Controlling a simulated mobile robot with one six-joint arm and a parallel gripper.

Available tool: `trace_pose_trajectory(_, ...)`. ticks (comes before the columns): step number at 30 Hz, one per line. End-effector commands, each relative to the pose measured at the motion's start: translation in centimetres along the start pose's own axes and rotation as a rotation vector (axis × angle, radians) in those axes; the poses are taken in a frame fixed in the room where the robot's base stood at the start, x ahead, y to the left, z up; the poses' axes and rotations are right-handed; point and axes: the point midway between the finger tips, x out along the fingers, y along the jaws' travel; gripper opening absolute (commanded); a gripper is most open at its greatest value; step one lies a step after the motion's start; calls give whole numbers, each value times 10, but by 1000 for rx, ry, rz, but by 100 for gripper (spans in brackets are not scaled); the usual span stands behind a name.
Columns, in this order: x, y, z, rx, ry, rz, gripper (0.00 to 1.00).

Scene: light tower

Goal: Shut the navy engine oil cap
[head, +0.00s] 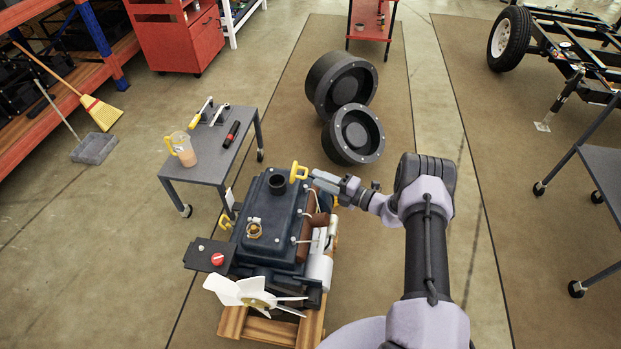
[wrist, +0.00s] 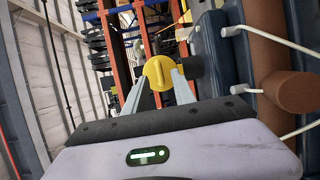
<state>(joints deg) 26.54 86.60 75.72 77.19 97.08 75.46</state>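The navy engine (head: 270,225) stands on a wooden pallet. On its top is a dark round filler neck (head: 277,184). The yellow oil cap (head: 299,172), with a raised grip, stands tilted up beside the neck on its right, off the opening. In the wrist view the cap (wrist: 158,72) shows face-on, with the dark neck (wrist: 193,67) just right of it. My gripper (head: 319,178) reaches in from the right, a little short of the cap. In the wrist view its fingers (wrist: 160,88) are apart, one on each side of the cap's outline; contact is not visible.
Brown cylinders and pale hoses (head: 316,222) run along the engine's right side, below my gripper. A white fan (head: 250,293) is at the front. A grey cart (head: 208,169) with a jug stands behind left.

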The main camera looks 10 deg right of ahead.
Motion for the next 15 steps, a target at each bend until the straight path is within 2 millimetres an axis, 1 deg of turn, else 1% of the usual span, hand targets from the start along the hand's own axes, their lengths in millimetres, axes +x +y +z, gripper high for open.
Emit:
trace_pose_trajectory(1,11,-3,-1,-1,3,0,32)
trace_pose_trajectory(3,23,-2,-1,-1,3,0,32)
trace_pose_trajectory(6,34,-1,-1,-1,2,0,32)
trace_pose_trajectory(9,38,0,0,0,1,0,32)
trace_pose_trajectory(15,39,1,0,0,1,0,32)
